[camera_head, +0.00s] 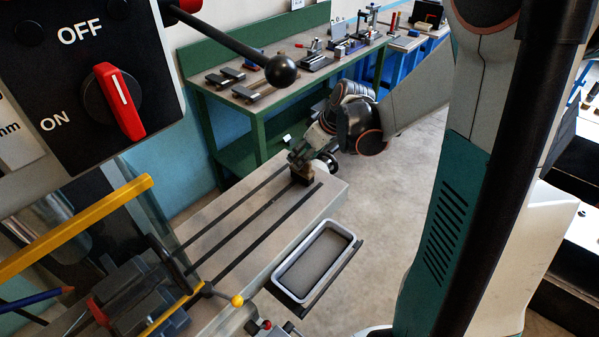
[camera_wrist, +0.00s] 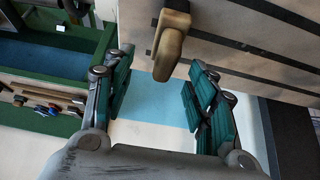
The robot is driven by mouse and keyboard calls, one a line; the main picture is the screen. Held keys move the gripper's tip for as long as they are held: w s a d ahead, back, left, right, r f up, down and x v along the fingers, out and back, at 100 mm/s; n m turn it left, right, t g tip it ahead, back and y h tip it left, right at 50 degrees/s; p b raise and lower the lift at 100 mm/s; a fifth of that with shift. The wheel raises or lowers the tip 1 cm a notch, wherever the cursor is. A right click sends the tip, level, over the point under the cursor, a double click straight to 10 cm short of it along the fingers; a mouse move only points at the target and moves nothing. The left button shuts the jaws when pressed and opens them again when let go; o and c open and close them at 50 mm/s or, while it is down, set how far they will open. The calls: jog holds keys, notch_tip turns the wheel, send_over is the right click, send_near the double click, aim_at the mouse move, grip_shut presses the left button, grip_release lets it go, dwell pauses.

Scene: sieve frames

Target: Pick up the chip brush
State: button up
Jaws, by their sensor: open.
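The chip brush, as I take it, is a tan wooden piece (camera_wrist: 169,50) with a dark part at its upper end. In the wrist view it lies at top centre on the slotted machine table (camera_wrist: 135,25). Its tan end points down between my fingers. My gripper (camera_wrist: 160,82) is open, with a teal-padded finger on either side and clear gaps to the tan piece. In the head view my gripper (camera_head: 296,160) is at the far right corner of the table, over a small brown object (camera_head: 302,174), apparently the same piece. My gripper partly hides it there.
A grey-rimmed tray (camera_head: 346,237) sits beside the table's right edge. A green bench (camera_head: 262,108) with vises and tools stands behind. A control box with a red switch (camera_head: 119,101) and a black-knobbed lever (camera_head: 281,70) fill the upper left. Bare floor lies right of the table.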

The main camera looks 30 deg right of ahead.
aim_at(302, 169)
jog(key=x, duration=0.2)
jog(key=b+x, duration=0.1)
jog(key=x, duration=0.1)
jog(key=b+x, duration=0.1)
jog(key=x, duration=0.1)
jog(key=shift+s+a+f, duration=0.1)
jog(key=shift+s+f, duration=0.05)
jog(key=shift+s, duration=0.25)
jog(key=shift+w+a+f, duration=0.1)
jog(key=shift+w+f, duration=0.15)
jog(key=shift+f, duration=0.05)
jog(key=shift+r, duration=0.1)
grip_shut()
